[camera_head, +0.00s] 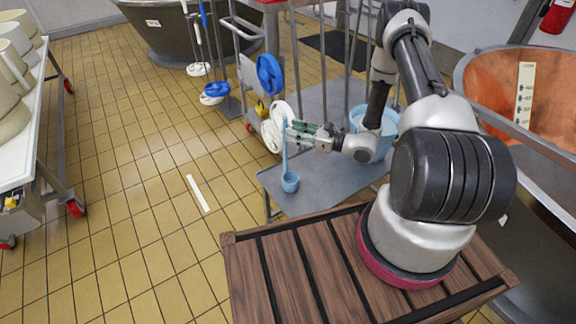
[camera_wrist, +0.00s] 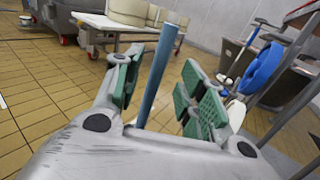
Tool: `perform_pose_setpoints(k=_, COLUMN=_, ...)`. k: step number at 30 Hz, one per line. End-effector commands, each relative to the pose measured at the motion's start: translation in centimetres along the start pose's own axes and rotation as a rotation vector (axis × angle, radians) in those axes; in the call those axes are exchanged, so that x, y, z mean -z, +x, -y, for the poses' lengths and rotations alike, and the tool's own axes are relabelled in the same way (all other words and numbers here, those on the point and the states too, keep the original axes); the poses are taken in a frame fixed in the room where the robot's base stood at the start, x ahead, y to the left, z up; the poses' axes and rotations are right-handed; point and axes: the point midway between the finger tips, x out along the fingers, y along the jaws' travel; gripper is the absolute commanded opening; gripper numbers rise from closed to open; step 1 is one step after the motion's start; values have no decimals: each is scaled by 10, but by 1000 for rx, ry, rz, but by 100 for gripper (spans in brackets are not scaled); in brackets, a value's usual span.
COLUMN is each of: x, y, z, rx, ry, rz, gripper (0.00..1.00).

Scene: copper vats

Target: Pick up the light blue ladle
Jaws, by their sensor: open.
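The light blue ladle (camera_head: 290,181) hangs or stands upright at the near left edge of a grey cart, its bowl low and its thin handle rising to my gripper. My gripper (camera_head: 296,134) reaches left from the arm to the upper part of the handle. In the wrist view the blue handle (camera_wrist: 158,75) stands between the two green-padded fingers of my gripper (camera_wrist: 160,92). The fingers are open, with gaps on both sides of the handle. The ladle's bowl is out of sight in the wrist view.
The grey cart top (camera_head: 330,184) carries a light blue bucket (camera_head: 362,118) behind my gripper. A copper vat (camera_head: 548,90) is at right. The tiled floor (camera_head: 130,200) at left is mostly clear.

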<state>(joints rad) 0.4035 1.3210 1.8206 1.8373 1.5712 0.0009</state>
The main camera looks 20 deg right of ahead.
Motion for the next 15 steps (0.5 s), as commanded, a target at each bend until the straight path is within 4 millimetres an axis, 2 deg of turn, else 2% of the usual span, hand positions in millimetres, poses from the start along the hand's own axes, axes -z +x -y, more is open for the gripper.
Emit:
perform_pose_setpoints(k=3, x=0, y=21, z=-3, rx=-5, ry=-1, rz=0, gripper=41)
perform_pose_setpoints(k=6, x=0, y=34, z=-2, rx=-4, ry=-2, rz=0, gripper=41)
perform_pose_setpoints(k=15, x=0, y=40, z=-2, rx=-2, ry=-1, rz=0, gripper=41)
